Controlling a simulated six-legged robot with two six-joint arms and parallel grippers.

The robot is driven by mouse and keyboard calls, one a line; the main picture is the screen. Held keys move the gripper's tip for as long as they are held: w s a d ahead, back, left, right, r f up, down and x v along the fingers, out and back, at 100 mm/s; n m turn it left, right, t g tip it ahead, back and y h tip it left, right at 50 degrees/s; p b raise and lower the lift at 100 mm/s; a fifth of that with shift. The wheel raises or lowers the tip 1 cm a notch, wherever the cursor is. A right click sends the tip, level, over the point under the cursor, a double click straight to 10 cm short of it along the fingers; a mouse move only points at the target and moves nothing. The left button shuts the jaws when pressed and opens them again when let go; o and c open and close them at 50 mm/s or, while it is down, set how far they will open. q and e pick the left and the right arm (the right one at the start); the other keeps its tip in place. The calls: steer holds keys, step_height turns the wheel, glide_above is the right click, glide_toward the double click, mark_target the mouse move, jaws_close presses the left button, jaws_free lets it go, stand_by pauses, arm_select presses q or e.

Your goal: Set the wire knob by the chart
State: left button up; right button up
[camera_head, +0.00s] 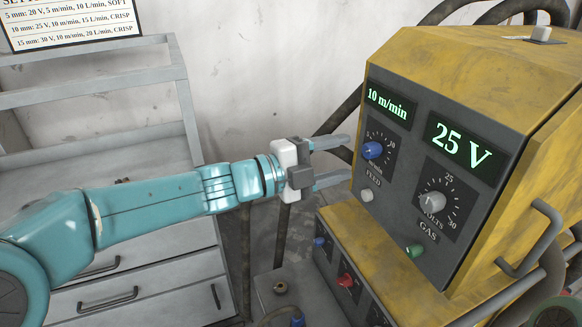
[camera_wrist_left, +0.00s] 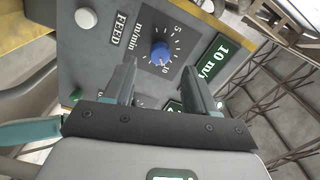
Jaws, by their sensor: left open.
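The blue feed knob (camera_head: 373,150) is on the dark front panel of the yellow machine, under a display (camera_head: 390,102) reading 10 m/min. In the left wrist view the knob (camera_wrist_left: 160,53) shows its dial, with the pointer near 10. My left gripper (camera_head: 348,158) is open and empty, its two fingers pointing at the knob, apparently just short of it. My right gripper is not in view.
A white volts knob (camera_head: 432,203) sits right of the feed knob, below a 25 V display (camera_head: 462,147). A white knob (camera_head: 366,195) and a green knob (camera_head: 414,250) are lower. A lower yellow unit (camera_head: 340,220) stands beneath. A grey drawer cabinet (camera_head: 150,270) is at left.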

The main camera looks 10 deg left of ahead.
arm_select(q)
steer(key=v, duration=1)
steer(key=shift+s+a, duration=0.25)
arm_select(e)
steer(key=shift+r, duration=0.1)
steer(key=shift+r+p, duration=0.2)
steer(key=shift+p, duration=0.1)
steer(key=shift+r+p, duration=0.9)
arm_select(q)
steer(key=w+d+f+n+g+y+p, duration=0.15)
steer(key=f+n+p, duration=0.25)
steer(key=f+n, duration=0.5)
steer(key=d+f+n+y+p, duration=0.2)
steer(key=f+n+y+p, duration=0.15)
steer(key=f, duration=0.95)
steer(key=s+a+f+n+g+y+p, duration=0.1)
steer(key=s+f+n+g+y, duration=0.1)
steer(key=s+f+n+g, duration=0.2)
steer(key=s+a+f+n+g+y+p, duration=0.1)
steer(key=s+f+n+g+y, duration=0.2)
steer(key=s+f+n, duration=0.8)
steer(key=s+f+g, duration=0.1)
steer(key=s+f, duration=0.2)
steer(key=s, duration=0.4)
steer(key=shift+a+g+y, duration=0.3)
steer(key=shift+g, duration=0.05)
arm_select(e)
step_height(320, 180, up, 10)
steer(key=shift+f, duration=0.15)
